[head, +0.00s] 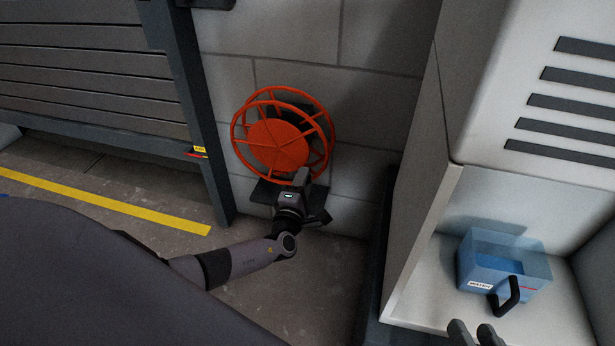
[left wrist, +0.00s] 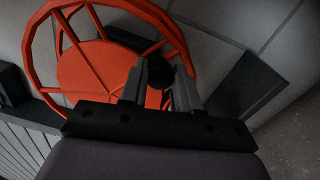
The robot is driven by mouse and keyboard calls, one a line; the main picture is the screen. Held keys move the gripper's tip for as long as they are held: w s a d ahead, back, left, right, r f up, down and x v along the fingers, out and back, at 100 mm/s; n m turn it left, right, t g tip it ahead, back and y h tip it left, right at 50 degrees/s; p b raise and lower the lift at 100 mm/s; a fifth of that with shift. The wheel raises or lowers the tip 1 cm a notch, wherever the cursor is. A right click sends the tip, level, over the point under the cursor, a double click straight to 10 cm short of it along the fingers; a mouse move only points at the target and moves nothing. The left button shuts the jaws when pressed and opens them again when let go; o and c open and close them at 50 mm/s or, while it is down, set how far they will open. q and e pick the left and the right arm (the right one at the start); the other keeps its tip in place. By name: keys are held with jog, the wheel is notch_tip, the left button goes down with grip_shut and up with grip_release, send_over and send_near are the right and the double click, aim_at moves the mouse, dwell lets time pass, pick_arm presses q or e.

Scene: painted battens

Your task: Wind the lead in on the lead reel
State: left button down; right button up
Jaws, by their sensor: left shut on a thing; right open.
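The orange lead reel (head: 278,146) is mounted on the block wall, its spoked wheel facing me. It fills the upper left of the left wrist view (left wrist: 95,75). My left gripper (head: 301,180) is at the reel's lower right edge. In the left wrist view its fingers (left wrist: 158,85) are shut on a dark rounded knob (left wrist: 157,70), apparently the reel's crank handle, in front of the orange disc. No lead can be made out on the reel or the floor. My right gripper (head: 474,334) shows only its fingertips at the bottom edge, open and apart from the reel.
A white cabinet (head: 430,220) stands on the right, with a blue see-through water tank (head: 505,265) with a black handle in its open bay. A slatted grey bench or shutter (head: 90,70) is on the left. A yellow line (head: 110,205) crosses the floor.

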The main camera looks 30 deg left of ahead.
pick_arm(q)
jog(key=shift+s+a+f+m, duration=0.1)
jog(key=shift+a+f+m, duration=0.6)
jog(key=shift+m, duration=0.6)
pick_arm(e)
jog(key=shift+d, duration=0.1)
pick_arm(q)
jog(key=c, duration=0.8)
grip_release()
jog(key=shift+f, duration=0.1)
jog(key=p+v, duration=0.3)
jog(key=v, duration=0.4)
pick_arm(e)
jog(key=shift+d+r+h, duration=0.25)
jog(key=shift+h, duration=0.15)
